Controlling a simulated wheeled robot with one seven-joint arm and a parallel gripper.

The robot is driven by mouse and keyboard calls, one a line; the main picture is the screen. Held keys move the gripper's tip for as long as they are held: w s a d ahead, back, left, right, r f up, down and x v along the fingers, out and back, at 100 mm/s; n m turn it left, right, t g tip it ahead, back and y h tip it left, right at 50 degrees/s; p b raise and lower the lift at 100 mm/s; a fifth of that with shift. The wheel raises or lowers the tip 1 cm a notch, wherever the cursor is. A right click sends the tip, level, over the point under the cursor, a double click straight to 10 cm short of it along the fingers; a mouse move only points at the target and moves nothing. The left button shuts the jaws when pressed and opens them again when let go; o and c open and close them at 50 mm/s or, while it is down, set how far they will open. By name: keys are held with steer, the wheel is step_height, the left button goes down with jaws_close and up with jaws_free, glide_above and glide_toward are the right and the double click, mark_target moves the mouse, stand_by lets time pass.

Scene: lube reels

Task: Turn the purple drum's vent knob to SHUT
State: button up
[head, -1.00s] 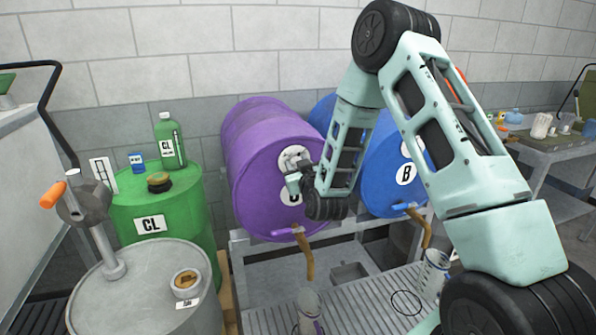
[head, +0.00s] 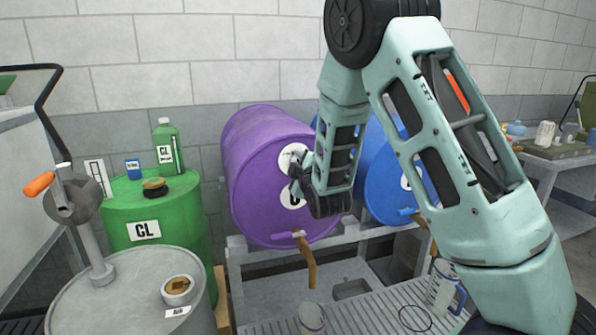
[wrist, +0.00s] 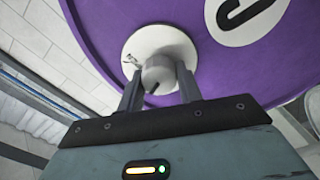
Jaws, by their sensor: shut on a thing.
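The purple drum (head: 262,190) lies on its side on a rack, its round end facing me. Its vent knob (wrist: 160,76) is a grey round knob with a dark mark on its lower edge, in front of a pale dial plate (wrist: 150,42) with small lettering I cannot read. My gripper (wrist: 161,84) is shut on the knob, one finger on each side. In the head view my gripper (head: 298,178) is at the drum's upper face and hides the knob and part of the plate and label.
The blue drum (head: 385,180) is right of the purple one, partly behind my arm. The green drum (head: 190,215) and grey drum (head: 120,295) with a crank pump stand left. The purple drum's tap (head: 297,236) hangs below, above a jug (head: 311,318).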

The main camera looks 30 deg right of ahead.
steer(key=n+b, duration=0.1)
steer(key=n, duration=0.3)
steer(key=shift+f+n, duration=0.15)
steer(key=shift+n, duration=0.15)
stand_by(0.5)
steer(key=o, duration=1)
